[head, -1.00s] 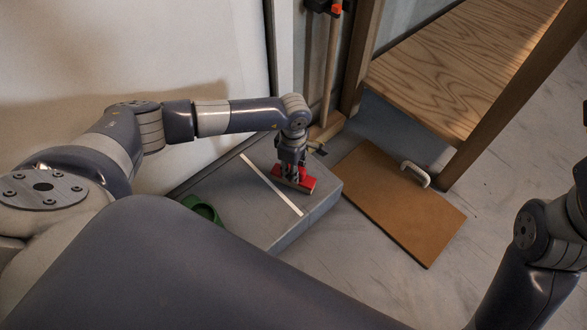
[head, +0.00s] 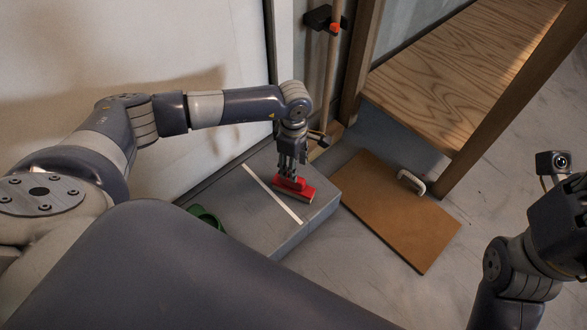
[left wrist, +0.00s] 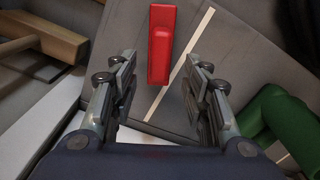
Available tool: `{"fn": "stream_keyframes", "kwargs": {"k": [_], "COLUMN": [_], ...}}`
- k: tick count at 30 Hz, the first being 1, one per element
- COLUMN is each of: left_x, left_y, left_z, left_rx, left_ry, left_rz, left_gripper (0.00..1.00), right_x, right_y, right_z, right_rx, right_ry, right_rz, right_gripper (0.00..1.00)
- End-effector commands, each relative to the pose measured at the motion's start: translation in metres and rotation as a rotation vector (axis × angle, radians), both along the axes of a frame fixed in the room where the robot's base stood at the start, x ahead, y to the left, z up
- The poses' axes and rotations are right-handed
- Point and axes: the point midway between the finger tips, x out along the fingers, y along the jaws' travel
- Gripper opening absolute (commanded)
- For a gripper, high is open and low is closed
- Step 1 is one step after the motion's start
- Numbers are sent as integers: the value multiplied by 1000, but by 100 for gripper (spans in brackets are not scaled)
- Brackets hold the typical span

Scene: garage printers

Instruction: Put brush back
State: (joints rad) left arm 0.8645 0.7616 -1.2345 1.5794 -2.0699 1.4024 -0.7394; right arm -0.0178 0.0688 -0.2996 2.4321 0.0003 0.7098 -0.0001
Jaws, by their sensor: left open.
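A red object (head: 293,187), which seems to be the brush, lies on the grey box (head: 240,228). It rests beyond a white strip, near the box's right end. My left gripper (head: 289,178) is open and points down just above it.
A green curved thing (head: 206,217) lies at the box's left side. A wooden pole (head: 331,80) stands behind the box. A brown board (head: 400,215) with a pale handle lies on the floor to the right, below a wooden shelf (head: 460,70).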

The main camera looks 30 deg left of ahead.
Motion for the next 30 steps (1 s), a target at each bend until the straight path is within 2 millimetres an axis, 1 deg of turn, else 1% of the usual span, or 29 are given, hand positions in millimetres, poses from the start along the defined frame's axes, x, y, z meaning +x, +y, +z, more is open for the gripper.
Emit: {"fn": "stream_keyframes", "kwargs": {"k": [1,3,6,9,26,29,30], "left_x": [0,0,0,0,0,-5,-11], "left_y": [0,-1,0,0,0,-9,-19], "left_z": [13,23,33,38,38,37,36], "left_rx": [-1,-1,-1,-1,-1,-24,-50], "left_ry": [-1,0,0,0,1,13,26], "left_rz": [-1,-1,-1,-1,0,-1,0], "left_gripper": [43,43,43,43,43,43,43], "right_x": [1,2,2,2,2,2,2], "right_y": [0,-1,-1,-1,-1,-2,-2], "right_z": [1,-1,-5,-7,-8,-8,-8], "right_rx": [0,2,3,4,5,4,4], "right_ry": [18,30,45,52,53,54,55], "right_rz": [1,2,3,3,3,3,3], "right_gripper": [44,44,44,44,44,44,44]}}
